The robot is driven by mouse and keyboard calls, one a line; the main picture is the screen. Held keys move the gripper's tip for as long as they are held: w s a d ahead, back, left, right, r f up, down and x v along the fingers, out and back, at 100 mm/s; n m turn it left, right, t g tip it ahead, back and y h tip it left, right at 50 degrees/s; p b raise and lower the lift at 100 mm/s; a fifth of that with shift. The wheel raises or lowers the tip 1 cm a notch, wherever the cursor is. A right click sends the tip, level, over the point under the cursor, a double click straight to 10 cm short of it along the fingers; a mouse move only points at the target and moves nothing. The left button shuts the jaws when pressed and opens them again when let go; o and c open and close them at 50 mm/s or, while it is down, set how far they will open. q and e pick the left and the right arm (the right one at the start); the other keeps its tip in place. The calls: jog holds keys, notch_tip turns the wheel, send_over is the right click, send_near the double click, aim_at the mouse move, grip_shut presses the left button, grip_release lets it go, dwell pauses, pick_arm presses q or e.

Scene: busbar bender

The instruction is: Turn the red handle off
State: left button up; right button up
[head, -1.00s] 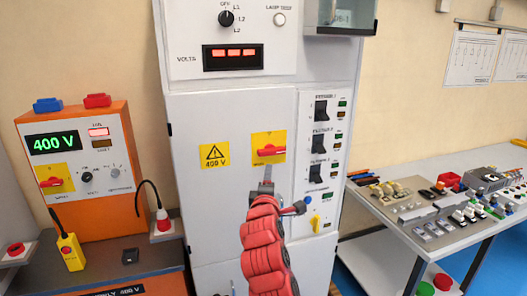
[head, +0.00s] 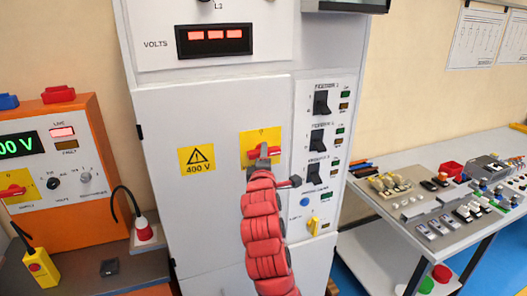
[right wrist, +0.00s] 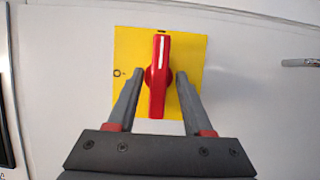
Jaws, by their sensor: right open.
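The red handle (head: 273,151) sits on a yellow plate on the front of the tall white cabinet. It lies about horizontal in the head view. In the right wrist view the red handle (right wrist: 159,60) stands upright, with a white line on its upper half and a 0 mark on the plate to its left. My right gripper (head: 264,157) is at the handle and partly covers it. In the right wrist view its two open fingers (right wrist: 158,77) lie on either side of the handle, with a gap at least on the left. My left gripper is out of view.
A 400 V warning label (head: 197,159) is left of the handle. Black breaker switches (head: 317,140) are to the right. An orange supply unit (head: 75,215) with its own red handle (head: 12,191) stands left. A workbench (head: 372,200) with parts stands right.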

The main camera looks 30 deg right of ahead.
jog(key=shift+r, duration=0.1)
grip_shut()
dwell(1.4)
